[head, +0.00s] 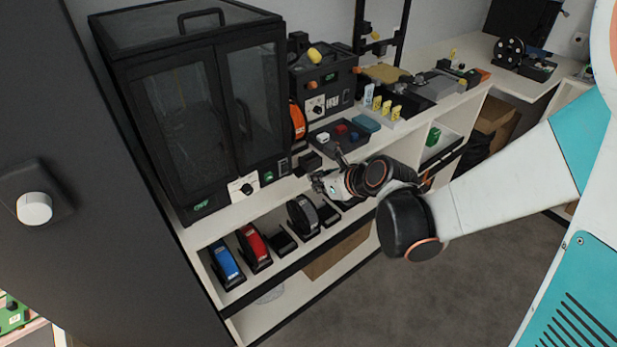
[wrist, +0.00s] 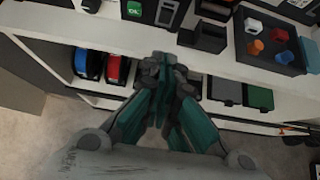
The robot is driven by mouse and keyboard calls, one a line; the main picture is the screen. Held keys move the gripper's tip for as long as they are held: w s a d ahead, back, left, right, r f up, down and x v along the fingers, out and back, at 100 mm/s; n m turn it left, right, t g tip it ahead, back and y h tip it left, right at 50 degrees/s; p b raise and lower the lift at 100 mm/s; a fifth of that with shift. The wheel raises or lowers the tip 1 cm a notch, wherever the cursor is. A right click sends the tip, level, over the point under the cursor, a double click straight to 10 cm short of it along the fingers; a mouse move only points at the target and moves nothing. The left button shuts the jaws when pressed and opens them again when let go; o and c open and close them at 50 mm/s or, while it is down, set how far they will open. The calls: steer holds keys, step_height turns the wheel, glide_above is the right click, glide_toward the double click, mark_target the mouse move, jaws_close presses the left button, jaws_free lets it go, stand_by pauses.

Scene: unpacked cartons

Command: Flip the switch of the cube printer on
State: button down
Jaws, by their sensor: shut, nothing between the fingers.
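A black boxy enclosure with two glazed doors (head: 190,105), the most cube-like machine here, stands on the counter at left. I cannot tell for sure that it is the cube printer. Its lower front has a white dial panel (head: 243,187), a small green-lit part (head: 268,176) and a dark switch-like part (head: 284,167). My gripper (head: 318,182) is shut and empty, right of these controls near the counter's front edge. Any switch position is too small to read.
A smaller black machine (head: 340,72) with its own dial stands to the right. A dark tray (head: 326,139) with coloured pieces and a small black box (wrist: 205,38) are close to my gripper. Floor at front right is clear.

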mark_target(285, 169)
steer(key=b+x, duration=0.1)
steer(key=x, duration=0.3)
steer(key=w+r+b+x, duration=0.1)
steer(key=x, duration=0.2)
steer(key=a+r+b+x, duration=0.1)
steer(key=b+x, duration=0.1)
steer(key=x, duration=0.2)
steer(key=shift+w+a+f, duration=0.1)
steer(key=shift+w+a, duration=0.05)
steer(key=shift+w, duration=0.3)
